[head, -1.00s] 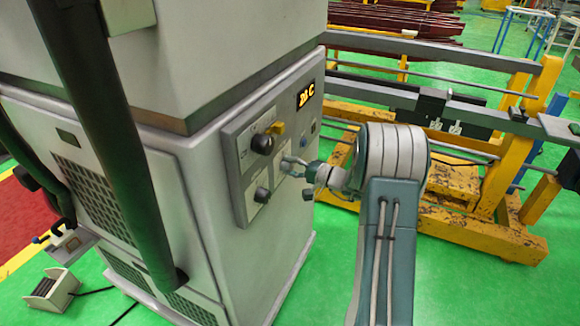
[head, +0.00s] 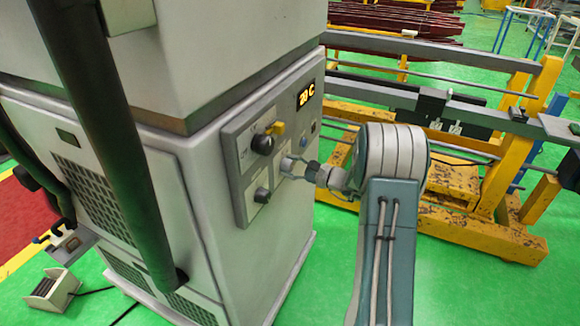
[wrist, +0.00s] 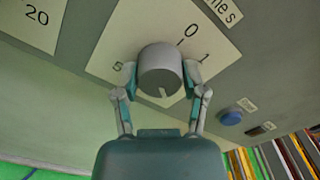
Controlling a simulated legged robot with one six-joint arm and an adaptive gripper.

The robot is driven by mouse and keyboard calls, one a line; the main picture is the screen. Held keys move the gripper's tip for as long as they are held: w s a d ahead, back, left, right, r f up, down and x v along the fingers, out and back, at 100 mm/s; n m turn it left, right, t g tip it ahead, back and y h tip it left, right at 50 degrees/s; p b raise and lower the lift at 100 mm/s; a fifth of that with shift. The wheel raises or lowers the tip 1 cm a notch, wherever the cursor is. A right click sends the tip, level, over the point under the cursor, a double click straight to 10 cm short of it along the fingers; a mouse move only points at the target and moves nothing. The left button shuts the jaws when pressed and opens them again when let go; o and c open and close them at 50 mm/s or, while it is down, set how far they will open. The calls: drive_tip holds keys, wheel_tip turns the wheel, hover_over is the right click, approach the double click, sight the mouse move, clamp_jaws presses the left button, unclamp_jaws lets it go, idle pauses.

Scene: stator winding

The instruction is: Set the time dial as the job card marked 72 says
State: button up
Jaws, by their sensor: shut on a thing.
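In the wrist view my gripper (wrist: 160,82) is shut on a round grey knob (wrist: 160,68), one finger on each side. The knob sits on a white dial plate (wrist: 120,40) with 0, 1 and 5 showing; other marks are hidden by the knob and fingers. A label partly in view ends in "me s". A pale mark on the knob points down in the picture, toward my gripper's palm, away from the 0. In the head view my gripper (head: 291,167) is at the grey cabinet's control panel (head: 237,200). No job card is legible.
A black knob (head: 262,144) with a yellow part beside it and a lower black knob (head: 262,195) are left of my gripper. A blue button (wrist: 230,118) is close by. A yellow frame (head: 490,215) stands to the right.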

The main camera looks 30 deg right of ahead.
drive_tip(key=shift+f+m, duration=0.25)
drive_tip(key=shift+m, duration=0.55)
drive_tip(key=o, duration=1.1)
drive_tip(key=shift+o, duration=0.2)
drive_tip(key=shift+d, duration=0.15)
drive_tip(key=shift+s+r, duration=0.1)
drive_tip(key=v, duration=1.1)
drive_tip(key=shift+s+d, duration=0.25)
drive_tip(key=shift+d, duration=0.1)
